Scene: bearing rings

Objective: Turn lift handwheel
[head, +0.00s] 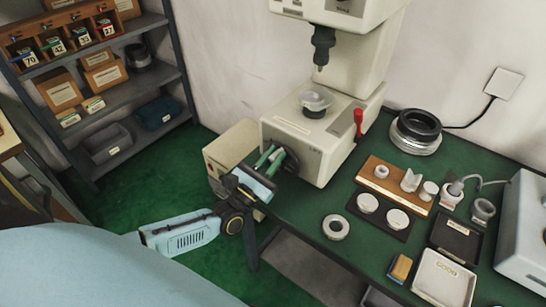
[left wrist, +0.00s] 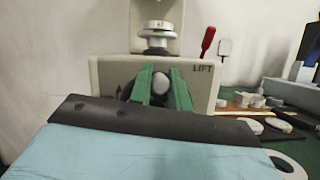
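The lift handwheel (head: 290,160) is a dark wheel low on the front of the cream press-like machine (head: 305,150), partly hidden by my left gripper. In the left wrist view a round grey knob (left wrist: 160,84) shows in front of the panel, below and left of the word LIFT. My left gripper (head: 271,157) has green fingers that point at the wheel. In the left wrist view its fingers (left wrist: 161,90) stand apart, one on each side of the knob. I cannot tell whether they touch it. My right gripper is not in view.
A red-handled lever (head: 358,123) stands at the machine's right. The green table holds a dark ring stack (head: 416,131), a wooden block with parts (head: 394,184), a loose ring (head: 335,227) and a GOOD tray (head: 443,279). A shelf (head: 125,92) stands at the left.

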